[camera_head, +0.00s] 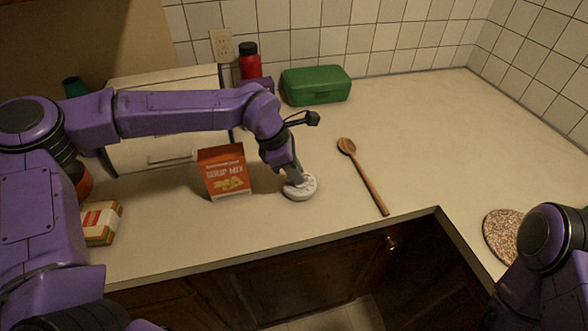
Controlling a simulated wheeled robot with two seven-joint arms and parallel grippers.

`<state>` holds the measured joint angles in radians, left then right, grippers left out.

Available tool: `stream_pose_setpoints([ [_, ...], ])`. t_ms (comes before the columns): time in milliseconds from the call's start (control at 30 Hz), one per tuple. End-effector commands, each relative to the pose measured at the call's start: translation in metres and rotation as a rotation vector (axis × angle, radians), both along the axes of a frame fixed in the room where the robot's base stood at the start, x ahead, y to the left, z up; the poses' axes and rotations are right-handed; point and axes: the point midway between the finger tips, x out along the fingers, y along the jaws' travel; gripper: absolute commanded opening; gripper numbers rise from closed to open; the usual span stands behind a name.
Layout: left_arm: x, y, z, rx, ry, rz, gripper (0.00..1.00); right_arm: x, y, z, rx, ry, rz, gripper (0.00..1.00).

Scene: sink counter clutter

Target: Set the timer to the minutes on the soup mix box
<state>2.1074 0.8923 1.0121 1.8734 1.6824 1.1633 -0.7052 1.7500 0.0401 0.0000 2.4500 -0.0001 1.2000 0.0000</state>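The soup mix box (226,174) is orange-red with yellow shapes and the words "SOUP MIX", standing upright on the counter. Any minutes printed on it are too small to read. The timer (300,190) is a round white disc lying on the counter just right of the box. My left gripper (295,180) points down at the timer, its fingertips at or on its top and hiding part of it. Whether the fingers are open or shut on it cannot be told. My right arm shows at the lower right corner, but its gripper is out of view.
A wooden spoon (363,177) lies right of the timer. A green lunch box (316,85) and a red bottle (249,61) stand at the back. A packet (101,222) lies at left, a round speckled trivet (501,233) at right. The back right counter is clear.

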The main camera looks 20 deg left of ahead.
Motion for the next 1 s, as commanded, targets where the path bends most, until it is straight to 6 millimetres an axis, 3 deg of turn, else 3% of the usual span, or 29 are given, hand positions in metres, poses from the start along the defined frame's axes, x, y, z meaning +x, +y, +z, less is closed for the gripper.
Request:
stream_pose_setpoints([
  [433,0.0,0.0,0.0,0.001,0.001,0.058,0.0,0.0,0.0,0.001,0.0,0.0,0.0,0.43],
  [467,0.0,0.0,0.0,0.001,0.001,0.058,0.23,0.0,0.0,0.001,0.0,0.0,0.0,0.43],
  [500,0.0,0.0,0.0,0.001,0.001,0.058,0.36,0.0,0.0,0.001,0.0,0.0,0.0,0.43],
  [533,0.0,0.0,0.0,0.001,0.0,0.057,0.43,0.0,0.0,0.001,0.0,0.0,0.0,0.43],
  [833,0.0,0.0,0.002,0.0,0.0,0.056,0.43,0.0,0.0,0.001,0.0,0.0,0.0,0.43],
  [1000,-0.004,0.01,0.026,-0.001,-0.006,0.058,0.43,0.0,0.0,-0.006,0.0,0.0,0.0,0.43],
])
